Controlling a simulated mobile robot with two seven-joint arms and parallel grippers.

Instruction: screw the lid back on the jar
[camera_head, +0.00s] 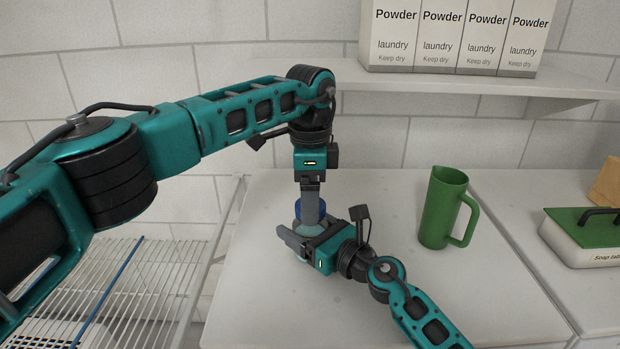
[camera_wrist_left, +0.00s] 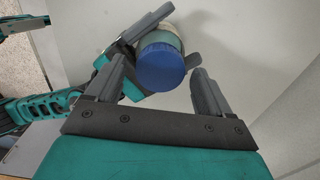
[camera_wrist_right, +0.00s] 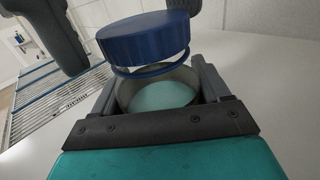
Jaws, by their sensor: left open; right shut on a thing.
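The jar (camera_head: 309,229) is pale, with light teal contents, and stands on the white worktop. My right gripper (camera_head: 306,240) is shut on its sides; the right wrist view also shows the jar (camera_wrist_right: 158,92) between the fingers. The round blue lid (camera_wrist_left: 161,68) is over the jar's top, and shows from the side in the right wrist view (camera_wrist_right: 145,42). A blue ring lies just beneath it; I cannot tell whether the lid is seated. My left gripper (camera_wrist_left: 163,84) points down above the lid, open, its fingers to either side. Its finger partly hides the lid in the head view.
A green jug (camera_head: 438,208) stands to the right on the worktop (camera_head: 270,305). A green-lidded box (camera_head: 588,235) is farther right. A wire rack (camera_head: 145,285) is at left. A shelf (camera_head: 430,82) with powder boxes (camera_head: 440,37) hangs behind. The front worktop is clear.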

